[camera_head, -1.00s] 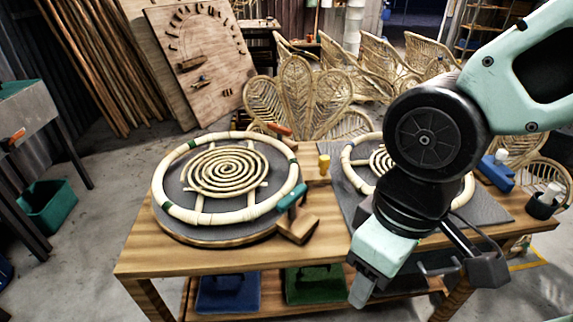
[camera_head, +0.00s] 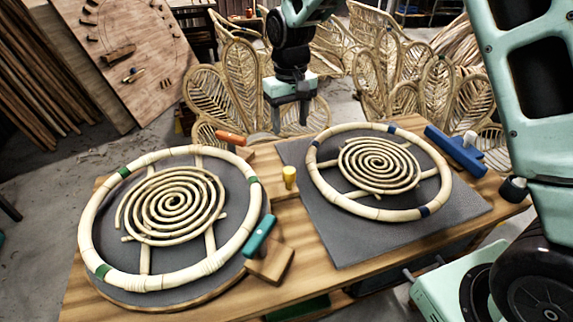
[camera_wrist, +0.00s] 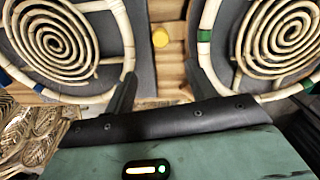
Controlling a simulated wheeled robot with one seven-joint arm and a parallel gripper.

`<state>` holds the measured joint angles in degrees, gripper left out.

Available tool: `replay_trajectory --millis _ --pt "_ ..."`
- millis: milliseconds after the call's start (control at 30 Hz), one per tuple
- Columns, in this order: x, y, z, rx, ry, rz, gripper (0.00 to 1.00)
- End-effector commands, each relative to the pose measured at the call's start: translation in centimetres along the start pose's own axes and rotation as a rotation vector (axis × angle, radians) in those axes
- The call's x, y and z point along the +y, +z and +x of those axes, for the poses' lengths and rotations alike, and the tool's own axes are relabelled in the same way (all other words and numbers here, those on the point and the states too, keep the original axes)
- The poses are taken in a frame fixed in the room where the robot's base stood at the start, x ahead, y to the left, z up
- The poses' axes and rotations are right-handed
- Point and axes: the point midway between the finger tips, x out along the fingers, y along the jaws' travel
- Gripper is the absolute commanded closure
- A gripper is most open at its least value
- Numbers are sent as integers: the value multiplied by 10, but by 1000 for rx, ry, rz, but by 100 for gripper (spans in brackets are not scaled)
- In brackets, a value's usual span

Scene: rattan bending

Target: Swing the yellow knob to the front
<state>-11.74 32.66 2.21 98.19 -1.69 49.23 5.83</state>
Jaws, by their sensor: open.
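The yellow knob (camera_head: 289,177) stands upright on the wooden table between the two rattan rings, near the left edge of the right grey board. It also shows in the wrist view (camera_wrist: 160,37), seen from above, between and beyond my fingers. My gripper (camera_head: 289,128) is open and empty. In the head view it hangs pointing down above and behind the knob, apart from it. In the wrist view my two fingers (camera_wrist: 157,88) stand wide apart on either side of bare wood.
The left rattan ring (camera_head: 90,221) and right rattan ring (camera_head: 322,195) flank the knob. A teal-handled clamp (camera_head: 260,235) is in front and an orange-handled one (camera_head: 231,138) behind. A blue tool (camera_head: 455,149) lies at right. Woven chair backs (camera_head: 222,85) stand behind the table.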

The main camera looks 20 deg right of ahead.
Motion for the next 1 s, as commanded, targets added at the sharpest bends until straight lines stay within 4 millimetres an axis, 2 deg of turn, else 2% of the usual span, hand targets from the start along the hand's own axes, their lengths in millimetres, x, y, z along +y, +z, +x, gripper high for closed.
replay_trajectory --millis 167,700,833,1000 --pt "0 2 26 -4 0 -1 44" --pt "-1 2 136 -3 -1 -2 44" --pt "-1 2 154 -3 -1 -2 44" --pt "-2 1 166 0 -2 -2 44"
